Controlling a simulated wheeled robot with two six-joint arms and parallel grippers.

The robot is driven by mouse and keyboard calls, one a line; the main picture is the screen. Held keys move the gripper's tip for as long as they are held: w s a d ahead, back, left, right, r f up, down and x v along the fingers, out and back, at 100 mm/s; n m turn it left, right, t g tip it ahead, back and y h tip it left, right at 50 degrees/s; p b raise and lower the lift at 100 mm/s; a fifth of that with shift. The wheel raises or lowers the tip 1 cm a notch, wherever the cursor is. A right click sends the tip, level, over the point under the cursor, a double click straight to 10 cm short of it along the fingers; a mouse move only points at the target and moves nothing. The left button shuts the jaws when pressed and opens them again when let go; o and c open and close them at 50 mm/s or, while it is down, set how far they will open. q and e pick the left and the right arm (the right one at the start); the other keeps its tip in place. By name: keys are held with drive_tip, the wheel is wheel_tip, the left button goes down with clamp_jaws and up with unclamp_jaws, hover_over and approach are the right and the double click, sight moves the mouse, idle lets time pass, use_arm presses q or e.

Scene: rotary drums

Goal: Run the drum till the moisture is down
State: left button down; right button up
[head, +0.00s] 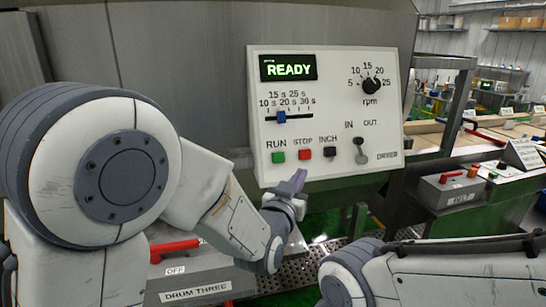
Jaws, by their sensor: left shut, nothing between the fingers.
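A white control panel (333,110) stands in front of the grey drum housing (180,50). Its display (288,67) reads READY in green. The slider (281,117) sits near the 20 s mark. A row of green RUN button (278,157), red STOP button (304,153) and black INCH button (329,152) runs below it. The rpm knob (371,85) is at upper right. The IN/OUT lever (361,152) points up, labelled DRYER nearby. My left gripper (298,180) is shut and empty just below the STOP button, apart from the panel. My right gripper is out of view; only its arm shows.
A box labelled DRUM THREE (195,289) with a red handle (175,246) and an OFF label is at lower left, partly behind my left arm. A grey BELT box (455,186) stands right. Benches and shelves lie behind it.

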sight(278, 157)
use_arm(q)
drive_tip(key=shift+w+a+r+t+y, duration=0.15)
drive_tip(key=shift+w+a+r+t, duration=0.05)
drive_tip(key=shift+a+r+t, duration=0.35)
drive_tip(key=shift+w+a+r+t+y, duration=0.15)
drive_tip(key=shift+a+r+t, duration=0.3)
drive_tip(key=shift+r, duration=0.15)
drive_tip(key=shift+w, duration=0.1)
drive_tip(key=shift+w+a+f+b, duration=0.2)
drive_tip(key=shift+w+a+f, duration=0.25)
drive_tip(key=shift+w, duration=0.85)
drive_tip(key=shift+w+a+f+b, duration=0.15)
drive_tip(key=shift+w+a+f, duration=0.35)
drive_tip(key=shift+w, duration=0.75)
drive_tip(key=shift+w+a+f+b, duration=0.25)
drive_tip(key=shift+w+f, duration=0.35)
drive_tip(key=shift+w, duration=0.7)
drive_tip(key=shift+a, duration=0.1)
drive_tip(key=shift+w+f+b, duration=0.2)
drive_tip(key=shift+w+b, duration=0.05)
drive_tip(key=shift+b, duration=0.2)
drive_tip(key=shift+a, duration=0.1)
drive_tip(key=shift+r, duration=0.1)
